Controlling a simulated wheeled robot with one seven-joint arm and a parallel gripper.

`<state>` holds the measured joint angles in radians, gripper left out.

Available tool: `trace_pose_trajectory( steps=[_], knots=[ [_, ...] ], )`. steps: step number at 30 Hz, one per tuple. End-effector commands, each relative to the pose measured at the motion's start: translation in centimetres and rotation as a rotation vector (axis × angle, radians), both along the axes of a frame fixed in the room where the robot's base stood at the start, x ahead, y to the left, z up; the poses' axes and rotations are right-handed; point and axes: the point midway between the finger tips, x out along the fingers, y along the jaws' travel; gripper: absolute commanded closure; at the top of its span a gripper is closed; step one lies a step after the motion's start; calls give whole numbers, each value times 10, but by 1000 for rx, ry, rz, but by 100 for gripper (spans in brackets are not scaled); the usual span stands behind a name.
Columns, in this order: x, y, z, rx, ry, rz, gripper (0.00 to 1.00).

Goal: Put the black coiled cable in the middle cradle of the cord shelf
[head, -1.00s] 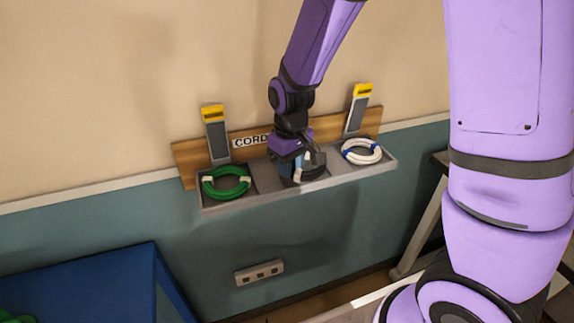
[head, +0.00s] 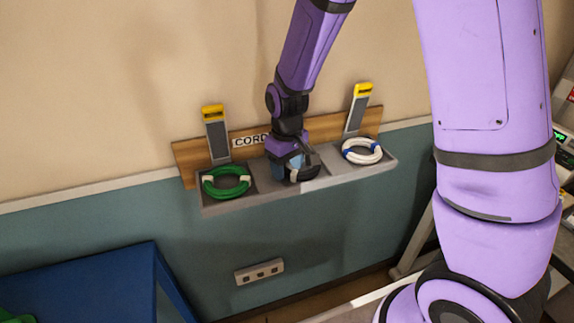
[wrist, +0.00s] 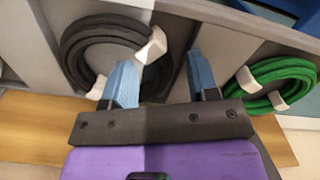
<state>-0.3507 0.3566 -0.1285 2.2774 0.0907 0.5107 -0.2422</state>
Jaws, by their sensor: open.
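The black coiled cable (wrist: 100,45) lies in the middle cradle (wrist: 188,20) of the cord shelf (head: 331,180), with white ties on it. My gripper (wrist: 163,62) is open over this cradle in the wrist view, its two blue fingers apart. One side of the coil shows between the fingers, and the left finger overlaps the ring near a white tie. I cannot tell whether they touch. In the head view my gripper (head: 291,175) hides most of the cable and the cradle.
A green coil (head: 226,182) lies in the left cradle and a white coil (head: 361,151) in the right one. Two yellow-topped grey uprights (head: 217,135) (head: 357,108) rise behind the shelf. A blue table (head: 95,285) stands at lower left.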

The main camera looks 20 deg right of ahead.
Motion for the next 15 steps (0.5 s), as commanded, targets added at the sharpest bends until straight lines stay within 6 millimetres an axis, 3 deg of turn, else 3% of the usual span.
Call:
trace_pose_trajectory(
  steps=[5, 15],
  knots=[
    [1, 0, 11, 2, -4, 0, 46],
    [1, 0, 75, 2, -6, 0, 46]
  ],
)
